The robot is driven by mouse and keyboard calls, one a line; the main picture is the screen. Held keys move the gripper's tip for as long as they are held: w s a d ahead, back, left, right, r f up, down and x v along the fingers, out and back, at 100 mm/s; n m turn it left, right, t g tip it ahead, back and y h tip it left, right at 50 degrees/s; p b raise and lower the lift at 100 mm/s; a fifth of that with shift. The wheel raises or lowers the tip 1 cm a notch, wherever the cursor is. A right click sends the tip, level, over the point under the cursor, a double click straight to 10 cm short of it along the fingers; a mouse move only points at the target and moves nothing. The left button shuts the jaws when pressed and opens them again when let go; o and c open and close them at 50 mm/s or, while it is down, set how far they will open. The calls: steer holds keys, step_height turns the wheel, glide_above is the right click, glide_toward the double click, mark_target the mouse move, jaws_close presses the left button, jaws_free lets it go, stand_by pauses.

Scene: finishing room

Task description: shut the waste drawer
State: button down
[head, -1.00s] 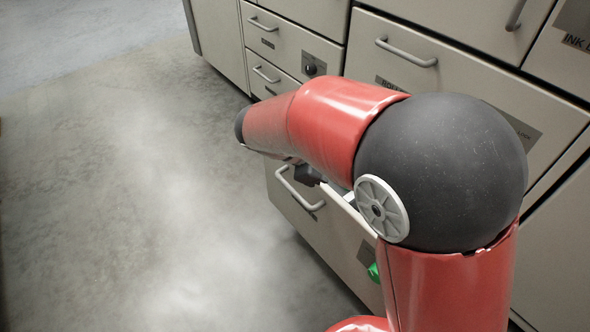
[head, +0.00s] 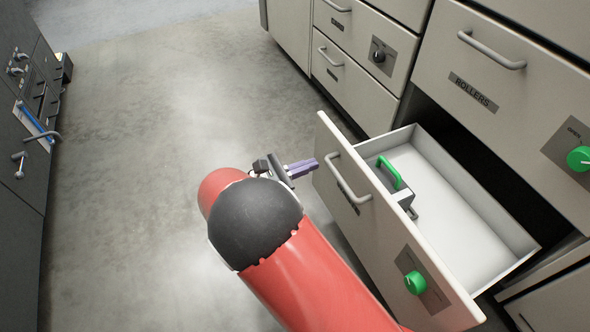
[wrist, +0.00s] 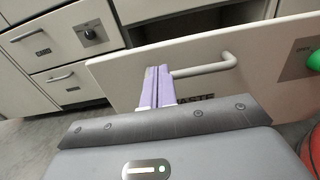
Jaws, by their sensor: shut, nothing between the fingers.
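The waste drawer (head: 325,175) stands pulled well out of the cabinet in the head view. Its front carries a bar handle (head: 347,178) and a green knob (head: 415,283). In the wrist view its front (wrist: 270,68) fills the middle, with a partly hidden "WASTE" label and the handle (wrist: 205,68). My gripper (head: 315,164) is outside the drawer, by the far end of its front. Its purple fingers (wrist: 158,72) are shut with nothing between them and point at the front just left of the handle. Whether they touch it I cannot tell.
A dark item with a green handle (head: 390,172) lies inside the drawer. The closed rollers drawer (head: 490,85) is above it. Other closed drawers (head: 355,85) stand beyond. Dark cabinets (head: 22,160) line the left side. The floor (head: 140,200) between is clear.

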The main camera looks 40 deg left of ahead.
mark_target(347, 152)
steer(key=x, duration=0.8)
steer(key=shift+d+b, duration=0.1)
steer(key=shift+b, duration=0.2)
steer(key=shift+w, duration=0.15)
steer(key=x, duration=3.3)
steer(key=shift+w+d+r, duration=0.15)
steer(key=shift+d+r, duration=0.05)
